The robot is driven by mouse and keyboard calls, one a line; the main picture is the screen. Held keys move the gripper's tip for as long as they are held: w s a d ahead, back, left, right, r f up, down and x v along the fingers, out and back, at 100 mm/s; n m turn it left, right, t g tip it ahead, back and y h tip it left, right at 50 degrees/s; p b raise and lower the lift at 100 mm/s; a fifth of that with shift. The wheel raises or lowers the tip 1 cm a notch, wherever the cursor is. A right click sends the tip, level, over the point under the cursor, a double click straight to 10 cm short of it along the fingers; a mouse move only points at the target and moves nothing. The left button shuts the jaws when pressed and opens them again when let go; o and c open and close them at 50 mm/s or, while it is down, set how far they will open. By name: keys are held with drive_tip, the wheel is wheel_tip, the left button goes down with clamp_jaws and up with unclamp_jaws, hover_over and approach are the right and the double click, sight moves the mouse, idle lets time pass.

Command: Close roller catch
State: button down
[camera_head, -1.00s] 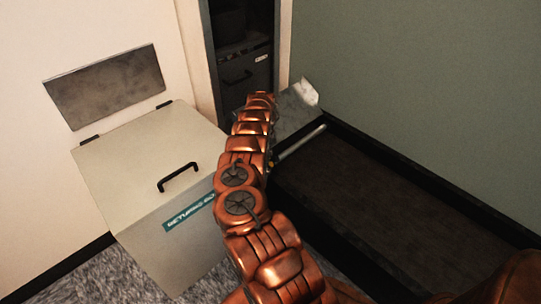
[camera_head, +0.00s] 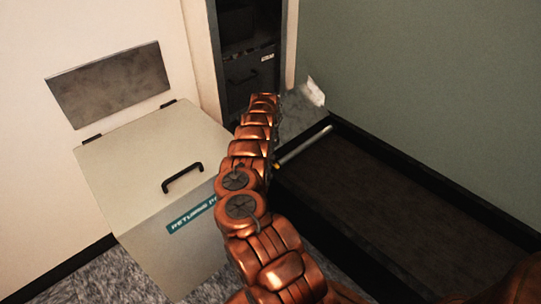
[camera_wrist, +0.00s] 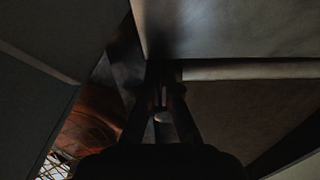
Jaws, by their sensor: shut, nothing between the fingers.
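A silver roller bar (camera_head: 305,145) lies across the near end of a metal plate, at the head of a dark belt bed (camera_head: 390,205). The grey metal plate (camera_head: 300,116) is tilted and partly behind my arm; a pale bent piece (camera_head: 315,91) stands at its far right. I cannot tell which part is the catch. My gripper (camera_wrist: 160,98) shows in the wrist view with its fingers together and empty, close below a pale panel edge (camera_wrist: 225,30). The light bar (camera_wrist: 250,70) runs to its right there. In the head view my arm hides the gripper.
A beige returns box (camera_head: 145,165) with a black handle (camera_head: 182,178) stands left of my arm. A dark cabinet (camera_head: 247,60) fills the recess behind. A green wall (camera_head: 430,80) bounds the right. Carpet (camera_head: 105,278) shows at lower left.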

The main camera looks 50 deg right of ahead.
drive_tip(key=shift+r, duration=0.1)
wheel_tip(320, 180, up, 12)
drive_tip(key=shift+w, duration=0.15)
idle(0.6)
